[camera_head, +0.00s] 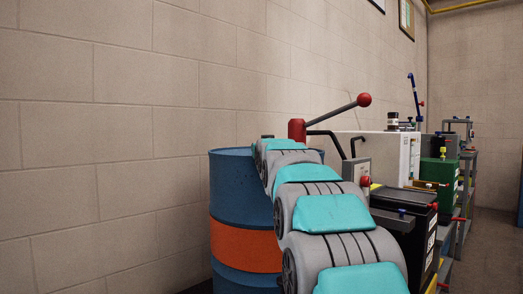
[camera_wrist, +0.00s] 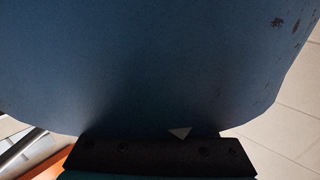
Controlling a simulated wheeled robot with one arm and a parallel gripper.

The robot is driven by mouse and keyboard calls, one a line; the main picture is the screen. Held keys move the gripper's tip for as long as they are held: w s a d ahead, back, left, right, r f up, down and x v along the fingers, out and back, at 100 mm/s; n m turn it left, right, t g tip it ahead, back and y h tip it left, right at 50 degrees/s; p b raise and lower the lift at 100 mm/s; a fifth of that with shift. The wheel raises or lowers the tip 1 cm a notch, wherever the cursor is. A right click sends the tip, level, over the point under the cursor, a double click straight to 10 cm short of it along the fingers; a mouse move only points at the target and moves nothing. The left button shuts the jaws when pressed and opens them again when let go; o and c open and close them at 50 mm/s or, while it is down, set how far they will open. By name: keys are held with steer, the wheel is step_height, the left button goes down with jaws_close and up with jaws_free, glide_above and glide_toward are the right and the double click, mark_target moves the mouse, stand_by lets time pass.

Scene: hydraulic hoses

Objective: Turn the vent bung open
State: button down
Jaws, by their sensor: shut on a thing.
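The blue drum (camera_head: 232,183) with an orange band stands against the wall in the head view. My grey and turquoise arm reaches over its top and hides much of it. In the wrist view a blue surface with dark chips (camera_wrist: 150,60), apparently the drum, fills most of the picture at close range. The dark body of my gripper (camera_wrist: 160,156) shows along the bottom edge, with a small pale triangle above it. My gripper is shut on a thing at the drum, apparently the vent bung. The bung and fingertips are hidden in both views.
A red lever pump with a red ball knob (camera_head: 364,100) rises behind my arm at the drum. To the right stand a white cabinet (camera_head: 385,152), a black box (camera_head: 405,200) and a green unit (camera_head: 436,172). The block wall is close behind the drum.

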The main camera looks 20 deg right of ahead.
steer(key=shift+s+d+m+g+h+b, duration=0.1)
steer(key=shift+d+m+g+h+b, duration=0.15)
steer(key=shift+m+g+h, duration=0.55)
steer(key=shift+s+d+m+g+h+b, duration=0.1)
steer(key=shift+d+m+g+h, duration=0.2)
steer(key=shift+m+h, duration=0.85)
steer(key=shift+s+d+r+m+g+h+p, duration=0.1)
steer(key=shift+m+g+h+p, duration=0.15)
steer(key=shift+m+g+h, duration=0.55)
steer(key=shift+s+r+m+g+h+p, duration=0.15)
steer(key=shift+g+h, duration=0.25)
steer(key=shift+h, duration=0.75)
steer(key=m+g+h+p, duration=0.2)
steer(key=g, duration=0.1)
steer(key=m+g+h+p, duration=0.1)
steer(key=g+p, duration=0.1)
steer(key=shift+s+d+f+m, duration=0.2)
steer(key=shift+s+d+m, duration=0.05)
steer(key=shift+m, duration=0.15)
steer(key=shift+s+m+g+h+p, duration=0.25)
steer(key=shift+m+g+h+p, duration=0.5)
steer(key=shift+g, duration=0.45)
steer(key=shift+s+d+m+g, duration=0.15)
steer(key=shift+s+m+g, duration=0.05)
steer(key=shift+m+g, duration=0.2)
steer(key=shift+c, duration=1.3)
jaws_free()
